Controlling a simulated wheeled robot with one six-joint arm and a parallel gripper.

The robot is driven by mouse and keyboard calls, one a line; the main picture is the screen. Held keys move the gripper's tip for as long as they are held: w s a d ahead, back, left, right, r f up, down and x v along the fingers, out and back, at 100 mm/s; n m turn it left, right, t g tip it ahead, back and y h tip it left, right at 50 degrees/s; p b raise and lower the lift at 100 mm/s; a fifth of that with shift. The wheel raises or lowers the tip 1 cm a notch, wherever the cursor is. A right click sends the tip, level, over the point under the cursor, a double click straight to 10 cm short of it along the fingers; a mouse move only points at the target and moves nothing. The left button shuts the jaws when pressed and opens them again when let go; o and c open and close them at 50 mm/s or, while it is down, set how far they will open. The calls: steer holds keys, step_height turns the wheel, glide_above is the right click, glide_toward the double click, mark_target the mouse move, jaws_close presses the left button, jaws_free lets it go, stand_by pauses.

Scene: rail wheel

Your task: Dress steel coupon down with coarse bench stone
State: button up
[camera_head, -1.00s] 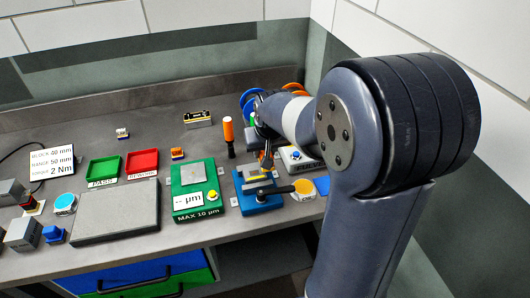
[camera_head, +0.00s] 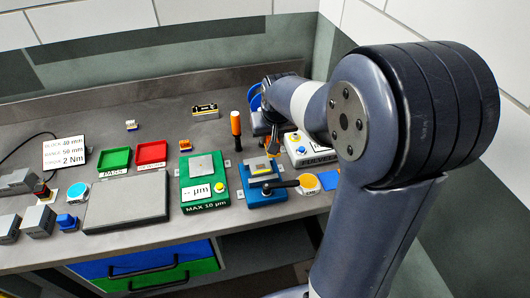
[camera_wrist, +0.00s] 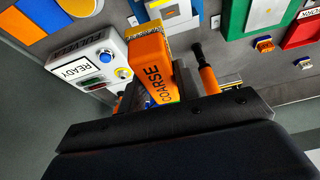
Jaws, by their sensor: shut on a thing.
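My gripper (camera_wrist: 148,98) is shut on the orange coarse stone (camera_wrist: 152,62), marked COARSE, whose far end points toward the blue fixture. In the head view my gripper (camera_head: 272,140) is above the bench, just behind the blue fixture (camera_head: 266,196), with a bit of orange showing under it. The fixture has a black lever and a pale plate with a yellowish edge on top, which may be the steel coupon (camera_head: 259,164). The stone appears apart from this plate. The fixture also shows at the top of the wrist view (camera_wrist: 183,22).
A green gauge stand (camera_head: 207,205) is left of the fixture. An orange-handled tool (camera_head: 236,124) stands upright close to my gripper. A white box (camera_head: 312,157) reading READY in the wrist view is at right. Green (camera_head: 114,158) and red (camera_head: 151,154) trays sit farther left, beyond a grey slab (camera_head: 127,214).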

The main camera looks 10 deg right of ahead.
steer(key=shift+f+b, duration=0.15)
steer(key=shift+b, duration=0.2)
steer(key=b, duration=0.4)
steer(key=shift+w+f, duration=0.15)
steer(key=shift+f, duration=0.2)
steer(key=shift+b, duration=0.65)
steer(key=shift+r+b, duration=0.3)
steer(key=shift+b, duration=0.7)
